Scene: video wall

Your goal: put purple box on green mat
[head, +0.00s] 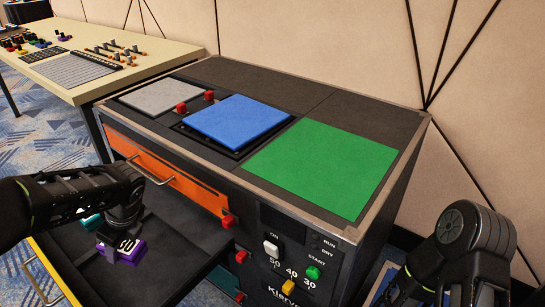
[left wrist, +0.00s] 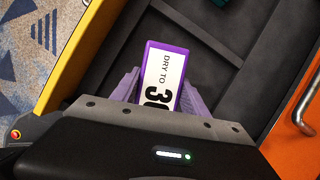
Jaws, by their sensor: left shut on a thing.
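The purple box (head: 130,255) with a white label is at the open drawer in the lower left of the head view. In the left wrist view the purple box (left wrist: 182,50) sits between the two fingers. My left gripper (head: 122,243) is shut on it from above; its fingers (left wrist: 160,90) flank the box. I cannot tell whether the box touches the drawer floor. The green mat (head: 325,165) lies flat and empty on the cabinet top, to the right of the blue mat. Only part of my right arm shows at the lower right.
The blue mat (head: 238,120) and grey mat (head: 160,96) share the cabinet top, with red knobs (head: 181,107) near them. The open drawer (head: 185,245) also holds a teal box (head: 91,223). An orange drawer front (head: 170,175) is beside it. Buttons (head: 271,249) line the cabinet's front.

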